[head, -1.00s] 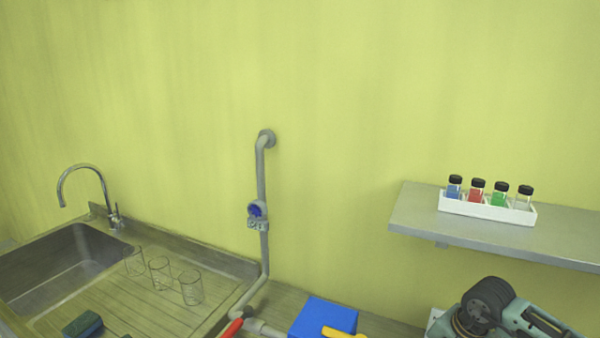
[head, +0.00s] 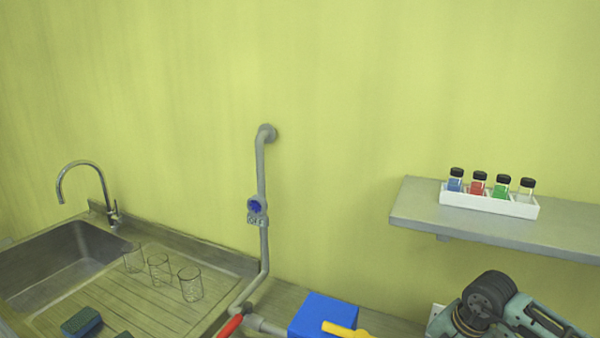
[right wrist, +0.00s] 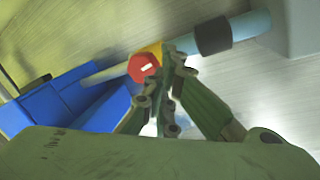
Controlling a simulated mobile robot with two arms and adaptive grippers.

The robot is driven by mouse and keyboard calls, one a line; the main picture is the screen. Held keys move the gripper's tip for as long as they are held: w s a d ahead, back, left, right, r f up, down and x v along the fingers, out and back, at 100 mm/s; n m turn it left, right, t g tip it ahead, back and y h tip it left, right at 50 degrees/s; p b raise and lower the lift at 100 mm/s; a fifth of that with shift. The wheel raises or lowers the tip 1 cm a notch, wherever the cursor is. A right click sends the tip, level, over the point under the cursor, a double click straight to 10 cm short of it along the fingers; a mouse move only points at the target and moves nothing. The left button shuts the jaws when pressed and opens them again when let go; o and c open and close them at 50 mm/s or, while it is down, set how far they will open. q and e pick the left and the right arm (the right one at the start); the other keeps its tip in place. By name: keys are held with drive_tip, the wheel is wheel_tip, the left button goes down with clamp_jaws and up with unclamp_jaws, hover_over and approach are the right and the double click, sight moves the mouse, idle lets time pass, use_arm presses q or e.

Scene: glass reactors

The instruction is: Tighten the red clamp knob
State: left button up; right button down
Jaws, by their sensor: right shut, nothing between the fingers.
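In the right wrist view, a round red knob (right wrist: 143,67) with a small white mark sits at a yellow part (right wrist: 155,49). My right gripper (right wrist: 172,56) is shut and empty, its fingertips just right of the knob and overlapping the yellow part. I cannot tell whether they touch the knob. In the head view, a blue box (head: 322,312) and a yellow bar (head: 345,330) show at the bottom edge; the red knob is not visible there. My left gripper is in neither view.
A red lever (head: 230,327) sits on the grey pipe (head: 264,245) beside the blue box. Glass beakers (head: 190,285) stand on the drainboard at left. A shelf (head: 420,212) with a vial rack (head: 490,208) is at right, above my right arm.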

wheel_tip(320, 180, up, 6)
drive_tip(key=p, duration=0.3)
drive_tip(key=shift+s+d, duration=0.2)
drive_tip(key=shift+s, duration=0.15)
idle(0.4)
